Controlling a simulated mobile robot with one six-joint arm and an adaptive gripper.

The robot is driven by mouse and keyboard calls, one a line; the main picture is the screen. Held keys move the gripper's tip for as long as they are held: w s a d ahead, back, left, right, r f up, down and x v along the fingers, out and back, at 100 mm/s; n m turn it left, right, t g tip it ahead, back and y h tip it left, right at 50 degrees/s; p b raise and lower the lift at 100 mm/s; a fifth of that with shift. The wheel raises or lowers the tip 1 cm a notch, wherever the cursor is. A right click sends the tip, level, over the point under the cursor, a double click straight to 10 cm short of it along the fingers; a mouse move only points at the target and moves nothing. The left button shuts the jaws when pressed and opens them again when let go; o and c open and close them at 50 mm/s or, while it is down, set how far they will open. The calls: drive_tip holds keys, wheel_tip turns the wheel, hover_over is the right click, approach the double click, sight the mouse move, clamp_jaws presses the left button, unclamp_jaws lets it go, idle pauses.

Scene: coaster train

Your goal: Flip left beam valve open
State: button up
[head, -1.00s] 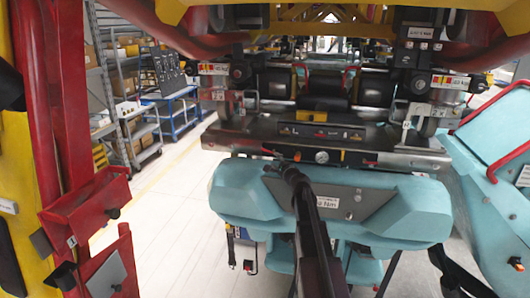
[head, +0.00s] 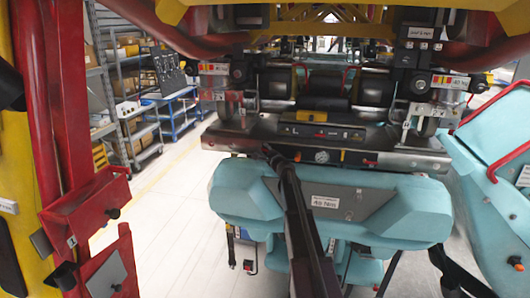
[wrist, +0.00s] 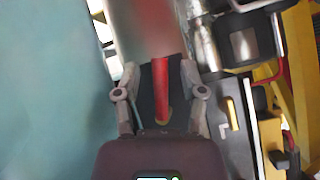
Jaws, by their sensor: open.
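My gripper (wrist: 158,72) is open in the wrist view, with one finger on each side of a slim red lever (wrist: 160,88). The lever looks like the handle of the left beam valve and lies lengthwise between the fingers. I cannot tell whether either finger touches it. The lever cannot be made out there.
A turquoise body (head: 240,190) lies below the beam. Red and yellow posts (head: 60,120) stand at the left. Clear floor (head: 165,215) shows between them.

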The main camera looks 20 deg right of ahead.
clamp_jaws()
drive_tip(key=shift+n+g+p, duration=0.3)
drive_tip(key=shift+p, duration=0.1)
drive_tip(key=shift+a+f+n+g+p, duration=0.1)
drive_tip(key=shift+f+n+g+p, duration=0.25)
drive_tip(key=shift+n+g+p, duration=0.3)
drive_tip(key=shift+f, duration=0.1)
unclamp_jaws()
drive_tip(key=shift+m+t+b, duration=0.25)
drive_tip(key=shift+t+b, duration=0.1)
drive_tip(key=shift+b, duration=0.15)
idle(0.5)
